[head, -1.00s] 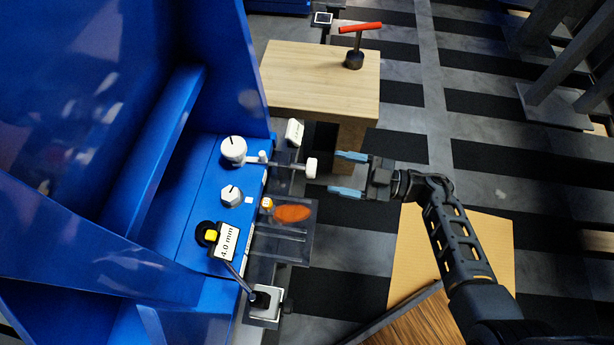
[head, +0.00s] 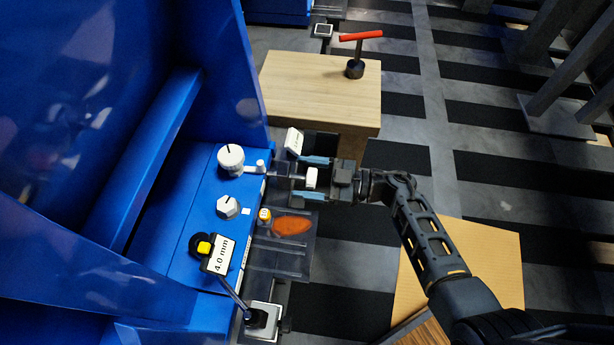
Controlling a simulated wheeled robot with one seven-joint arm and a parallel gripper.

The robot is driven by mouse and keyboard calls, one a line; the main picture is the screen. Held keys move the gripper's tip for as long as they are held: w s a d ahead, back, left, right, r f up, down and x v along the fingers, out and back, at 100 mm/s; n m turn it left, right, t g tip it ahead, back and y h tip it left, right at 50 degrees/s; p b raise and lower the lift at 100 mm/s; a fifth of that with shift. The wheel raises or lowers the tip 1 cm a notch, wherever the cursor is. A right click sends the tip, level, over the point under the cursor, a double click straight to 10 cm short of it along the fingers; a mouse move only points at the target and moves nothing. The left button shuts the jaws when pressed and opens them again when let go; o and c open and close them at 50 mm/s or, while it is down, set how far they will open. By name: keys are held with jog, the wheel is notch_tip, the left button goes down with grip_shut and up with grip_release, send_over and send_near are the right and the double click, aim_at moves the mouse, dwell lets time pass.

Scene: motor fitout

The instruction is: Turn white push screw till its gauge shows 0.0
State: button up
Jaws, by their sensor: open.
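The white push screw's knob (head: 312,178) is at the right end of a thin rod that runs left to the blue machine. My gripper (head: 299,177) is open. Its two blue fingers stand on either side of the knob, with space showing between them and it. The fingertips reach a little past the knob along the rod. A small tilted white gauge display (head: 293,141) sits just above the rod; its figures are too small to read. A second gauge display (head: 221,254) lower down reads 4.0 mm.
The blue machine (head: 170,235) fills the left, with a round white knob (head: 230,158) and a hexagonal knob (head: 228,207) on it. An orange handle (head: 292,225) lies close below my gripper. A wooden block (head: 320,90) with a red-handled tool (head: 358,52) stands above.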

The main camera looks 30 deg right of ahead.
jog(key=c, duration=1)
jog(key=shift+r+m+p, duration=0.15)
jog(key=shift+m+p, duration=0.15)
jog(key=shift+p, duration=0.2)
jog(key=m+p, duration=0.2)
jog(key=p, duration=0.1)
jog(key=shift+r+m, duration=0.1)
jog(key=shift+m, duration=0.3)
jog(key=shift+c, duration=0.2)
jog(key=m+p, duration=0.3)
jog(key=m, duration=0.2)
jog(key=shift+s+p, duration=0.1)
jog(key=shift+p, duration=0.2)
jog(key=m+p, duration=0.2)
jog(key=m, duration=0.3)
jog(key=shift+m, duration=0.4)
jog(key=shift+s+a+f+m+p, duration=0.15)
jog(key=shift+m+p, duration=0.15)
jog(key=shift+m, duration=0.55)
jog(key=shift+w+d+f+m+p, duration=0.1)
jog(key=shift+m+p, duration=0.2)
jog(key=shift+m, duration=0.55)
jog(key=shift+s, duration=0.1)
